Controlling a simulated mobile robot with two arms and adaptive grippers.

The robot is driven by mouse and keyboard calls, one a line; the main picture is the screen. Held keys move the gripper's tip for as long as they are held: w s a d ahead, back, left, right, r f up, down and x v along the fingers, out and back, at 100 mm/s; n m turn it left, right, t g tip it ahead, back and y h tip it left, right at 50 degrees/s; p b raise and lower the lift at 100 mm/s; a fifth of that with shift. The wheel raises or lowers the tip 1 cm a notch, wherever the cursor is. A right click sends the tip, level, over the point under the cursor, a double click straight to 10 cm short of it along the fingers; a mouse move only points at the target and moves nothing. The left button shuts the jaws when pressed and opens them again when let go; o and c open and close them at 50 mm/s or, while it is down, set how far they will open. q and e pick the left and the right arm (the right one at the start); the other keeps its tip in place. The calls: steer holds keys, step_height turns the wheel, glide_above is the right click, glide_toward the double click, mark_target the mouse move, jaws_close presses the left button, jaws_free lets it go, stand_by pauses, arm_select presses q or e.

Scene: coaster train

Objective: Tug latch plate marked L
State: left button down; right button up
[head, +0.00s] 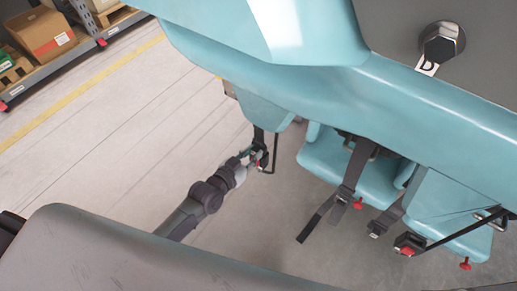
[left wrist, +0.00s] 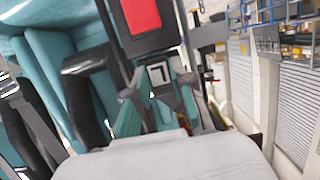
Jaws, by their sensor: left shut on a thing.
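In the left wrist view, a small dark latch plate (left wrist: 158,75) carries a white label with a black mark that looks like a turned L. My left gripper (left wrist: 160,90) is shut on it, one finger on each side. A black buckle with a large red button (left wrist: 141,15) is just above the plate; whether the plate is seated in it I cannot tell. In the head view my left gripper (head: 258,158) is at a dark strap below the left end of the teal seating. The plate is too small to read there. My right gripper is not in view.
Teal seats (head: 350,170) with dark straps (head: 345,190) and red-button buckles (head: 410,243) are to the right. A label marked D (head: 428,65) is by a hex-shaped metal part at upper right. Shelves with boxes (head: 42,32) stand at upper left. The floor at left is clear.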

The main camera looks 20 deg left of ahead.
arm_select(q)
steer(key=shift+w+r, duration=0.1)
steer(key=shift+r, duration=0.1)
steer(key=c, duration=0.9)
jaws_free()
steer(key=shift+f, duration=0.1)
steer(key=shift+s, duration=0.25)
